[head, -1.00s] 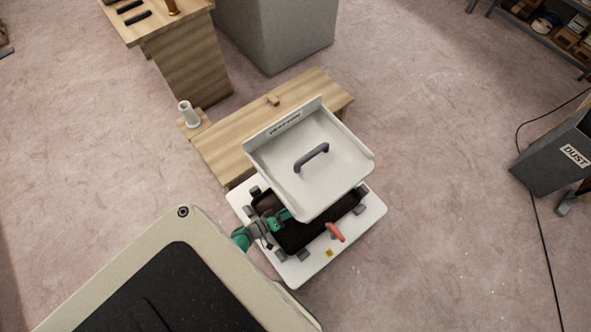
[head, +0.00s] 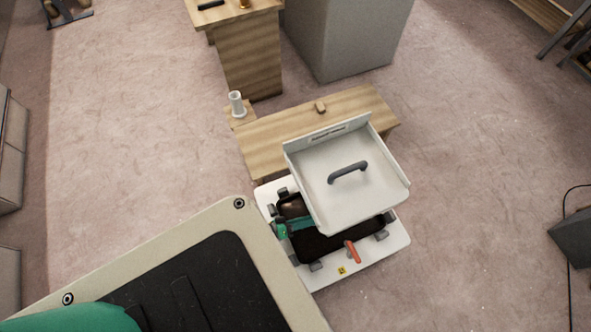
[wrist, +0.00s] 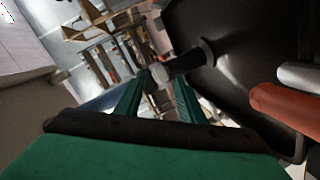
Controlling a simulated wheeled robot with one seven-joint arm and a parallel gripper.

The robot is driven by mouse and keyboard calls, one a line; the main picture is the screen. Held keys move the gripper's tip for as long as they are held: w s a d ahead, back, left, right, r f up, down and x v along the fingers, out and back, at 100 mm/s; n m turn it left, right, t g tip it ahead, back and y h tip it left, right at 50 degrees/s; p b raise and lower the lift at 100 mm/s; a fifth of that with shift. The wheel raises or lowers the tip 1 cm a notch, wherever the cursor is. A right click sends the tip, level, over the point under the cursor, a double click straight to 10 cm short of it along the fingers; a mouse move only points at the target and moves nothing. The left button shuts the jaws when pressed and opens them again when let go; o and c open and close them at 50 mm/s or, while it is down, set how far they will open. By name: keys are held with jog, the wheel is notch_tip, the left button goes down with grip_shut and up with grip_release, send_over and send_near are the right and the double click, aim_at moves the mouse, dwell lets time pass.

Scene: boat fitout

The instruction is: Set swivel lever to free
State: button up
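An orange lever (head: 352,251) stands on the front part of a white base plate (head: 318,278), beside a small yellow mark (head: 341,270). In the wrist view an orange bar (wrist: 288,106), seemingly the same lever, lies at the right, apart from my fingers. My gripper (wrist: 161,80) has its two green fingers spread. A dark stub with a pale end (wrist: 160,76) shows between or just beyond the fingertips; I cannot tell whether they touch it. In the head view, green arm parts (head: 282,230) reach over the plate's left side, and my fingertips are hard to make out. Lever labels are not readable.
Open carpet lies to the right.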

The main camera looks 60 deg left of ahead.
jog(key=v, duration=0.6)
jog(key=shift+s+d, duration=0.15)
jog(key=shift+r, duration=0.25)
grip_shut()
jog(key=s+d+r+m+y, duration=0.1)
jog(key=d+r+m, duration=0.2)
jog(key=d+r, duration=0.6)
jog(key=s+d+r+m+y, duration=0.1)
jog(key=s+d+r+m, duration=0.1)
jog(key=d+r, duration=0.8)
jog(key=s+d+r+m+y, duration=0.1)
jog(key=d+r+m, duration=0.3)
jog(key=d+r, duration=0.6)
notch_tip(320, 180, up, 11)
jog(key=shift+s+r+y, duration=0.2)
jog(key=shift+s+y, duration=0.1)
jog(key=shift+s, duration=0.4)
jog(key=shift+w+d, duration=0.1)
